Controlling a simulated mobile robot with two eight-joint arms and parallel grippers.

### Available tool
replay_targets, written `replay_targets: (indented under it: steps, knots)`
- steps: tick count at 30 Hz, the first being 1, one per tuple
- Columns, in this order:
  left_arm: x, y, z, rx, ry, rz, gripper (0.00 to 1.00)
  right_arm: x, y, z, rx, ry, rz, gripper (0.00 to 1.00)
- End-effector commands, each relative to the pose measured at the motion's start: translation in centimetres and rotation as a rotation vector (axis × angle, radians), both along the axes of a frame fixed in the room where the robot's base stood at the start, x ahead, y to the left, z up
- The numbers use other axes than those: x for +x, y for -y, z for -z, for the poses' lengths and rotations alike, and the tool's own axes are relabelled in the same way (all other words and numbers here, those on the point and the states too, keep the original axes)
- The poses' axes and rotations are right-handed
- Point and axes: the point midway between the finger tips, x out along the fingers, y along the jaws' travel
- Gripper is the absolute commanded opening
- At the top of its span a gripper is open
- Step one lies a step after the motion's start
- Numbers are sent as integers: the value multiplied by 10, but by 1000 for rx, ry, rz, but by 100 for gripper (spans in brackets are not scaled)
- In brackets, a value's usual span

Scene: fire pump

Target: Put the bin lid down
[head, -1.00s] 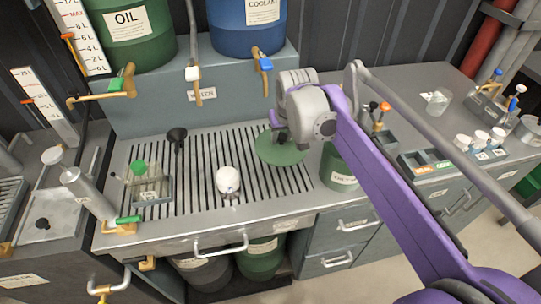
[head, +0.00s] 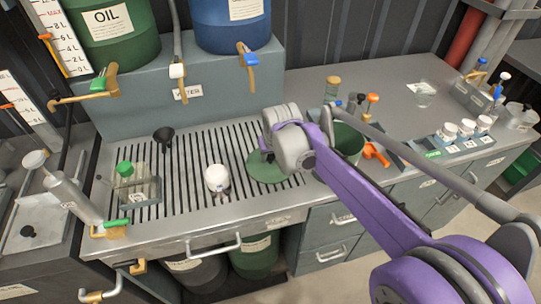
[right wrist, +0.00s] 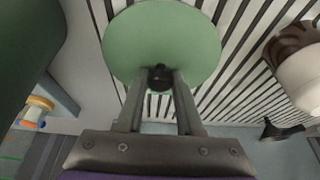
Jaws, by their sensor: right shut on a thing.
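The bin lid (head: 266,172) is a flat green disc with a dark knob. It is level at the right part of the slatted grate; I cannot tell whether it touches the slats. My right gripper (head: 267,150) is above it, shut on the knob, and partly hides the lid in the head view. In the right wrist view the lid (right wrist: 160,35) shows beyond the two fingers (right wrist: 158,85), with the knob between their tips. The green bin (head: 349,138) stands uncovered to the right, partly hidden by my arm. My left gripper is not in view.
A black funnel (head: 163,137) and a bottle rack (head: 137,188) are farther left. An orange-handled item (head: 375,153) is right of the bin. Bare slats lie between the funnel and the lid.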

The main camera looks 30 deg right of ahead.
Motion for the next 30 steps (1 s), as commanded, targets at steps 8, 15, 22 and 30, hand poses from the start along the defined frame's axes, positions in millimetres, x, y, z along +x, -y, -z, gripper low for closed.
replay_targets:
  steps: [8, 15, 22, 30]
  knots:
    - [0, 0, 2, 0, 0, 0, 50, 0, 0, 3, 0, 0, 0, 59]
    - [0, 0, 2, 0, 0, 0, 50, 0, 0, 3, 0, 0, 0, 66]
    - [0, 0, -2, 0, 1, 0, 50, -4, -1, -9, 0, 0, 0, 66]
    - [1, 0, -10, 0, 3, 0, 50, -25, -6, -61, 0, 0, 0, 66]
